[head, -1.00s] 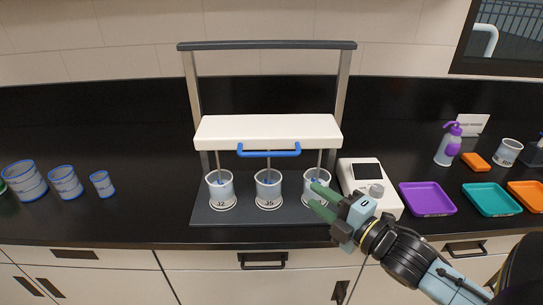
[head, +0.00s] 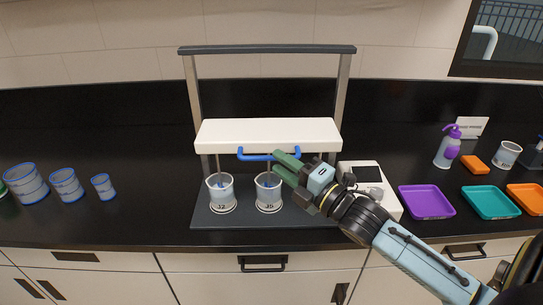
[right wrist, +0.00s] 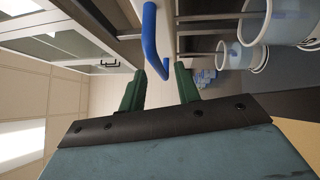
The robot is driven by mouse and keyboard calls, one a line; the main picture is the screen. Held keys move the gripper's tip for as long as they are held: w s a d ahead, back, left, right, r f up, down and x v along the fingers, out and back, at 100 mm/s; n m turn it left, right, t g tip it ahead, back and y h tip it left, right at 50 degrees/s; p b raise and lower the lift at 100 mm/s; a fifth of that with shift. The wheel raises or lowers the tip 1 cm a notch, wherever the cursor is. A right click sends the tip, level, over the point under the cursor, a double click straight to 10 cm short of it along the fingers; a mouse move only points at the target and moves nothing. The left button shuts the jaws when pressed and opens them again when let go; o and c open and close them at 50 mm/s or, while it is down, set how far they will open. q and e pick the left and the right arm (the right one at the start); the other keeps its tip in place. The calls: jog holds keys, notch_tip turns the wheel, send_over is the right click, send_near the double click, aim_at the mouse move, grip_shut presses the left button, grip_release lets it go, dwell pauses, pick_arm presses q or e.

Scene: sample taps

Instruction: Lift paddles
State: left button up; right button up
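The stirrer stand has a white paddle head (head: 230,132) with a blue handle (head: 252,157) on its front. Thin paddle shafts run down from the head into clear cups. Two cups show, the left cup (head: 221,195) and the middle cup (head: 268,197); my right arm hides the third. My right gripper (head: 277,161) is open at the right part of the handle, its green fingers pointing left. In the right wrist view the fingers stand apart, with the blue handle (right wrist: 150,38) just beyond and near their tips. I cannot tell whether they touch. My left gripper is out of view.
A white device (head: 368,172) stands right of the stand, partly behind my arm. Several blue-rimmed beakers (head: 67,185) stand at left. The counter between beakers and stand is clear.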

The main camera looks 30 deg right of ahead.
aim_at(271, 158)
jog(key=shift+x, duration=1.85)
grip_shut()
